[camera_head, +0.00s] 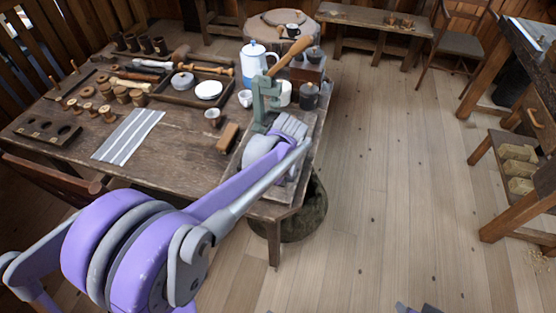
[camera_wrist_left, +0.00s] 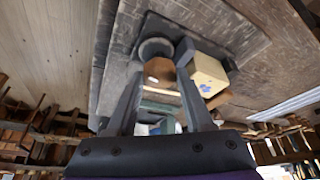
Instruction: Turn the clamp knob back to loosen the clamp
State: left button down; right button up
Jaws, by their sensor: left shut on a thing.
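A green clamp (camera_head: 262,98) stands upright near the right edge of the wooden table, beyond my left arm. My left gripper (camera_wrist_left: 162,78) is at the clamp's near side, with its fingers converging in the wrist view. They are shut on a round brown piece (camera_wrist_left: 160,70), which looks like the clamp knob. Green clamp parts (camera_wrist_left: 160,99) show between the fingers. In the head view my arm and hand hide the knob and the fingertips. My right gripper is not in view.
A white and blue pot (camera_head: 254,60), a dark canister (camera_head: 309,96) and a small cup (camera_head: 213,117) stand near the clamp. A brown block (camera_head: 228,137) lies left of it. Spools and tools cover the table's left side. The floor at right is clear.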

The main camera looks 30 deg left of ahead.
pick_arm(q)
jog(key=shift+n, duration=0.6)
jog(key=shift+g, duration=0.3)
jog(key=shift+c, duration=1.5)
grip_release()
jog(key=shift+r, duration=0.1)
